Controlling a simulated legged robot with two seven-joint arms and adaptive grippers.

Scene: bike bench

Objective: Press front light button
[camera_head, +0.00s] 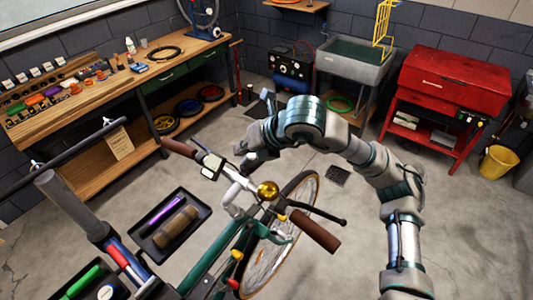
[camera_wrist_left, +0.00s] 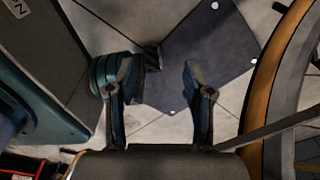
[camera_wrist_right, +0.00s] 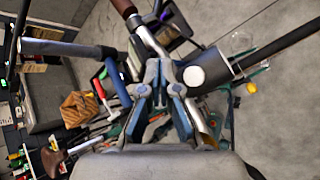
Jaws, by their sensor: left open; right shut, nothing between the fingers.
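The bicycle's handlebar carries two brown grips (camera_head: 320,234), a brass bell (camera_head: 268,189) and a small pale square device (camera_head: 212,167) near the far grip. I cannot tell for sure whether this device is the front light, and no button can be made out. My right gripper (camera_head: 245,155) is beyond the handlebar, right of the device, apparently apart from it. In the right wrist view its fingers (camera_wrist_right: 161,78) are together and empty, with a dark cylinder with a white round end (camera_wrist_right: 194,76) beside them. My left gripper (camera_wrist_left: 158,80) is open and empty, outside the head view.
The front wheel (camera_head: 303,200) stands below the handlebar. Black trays with tools (camera_head: 203,207) are at the left. A wooden workbench (camera_head: 118,86) runs along the back left; a sink (camera_head: 357,66) and red cabinet (camera_head: 455,82) stand behind. The floor between is mostly clear.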

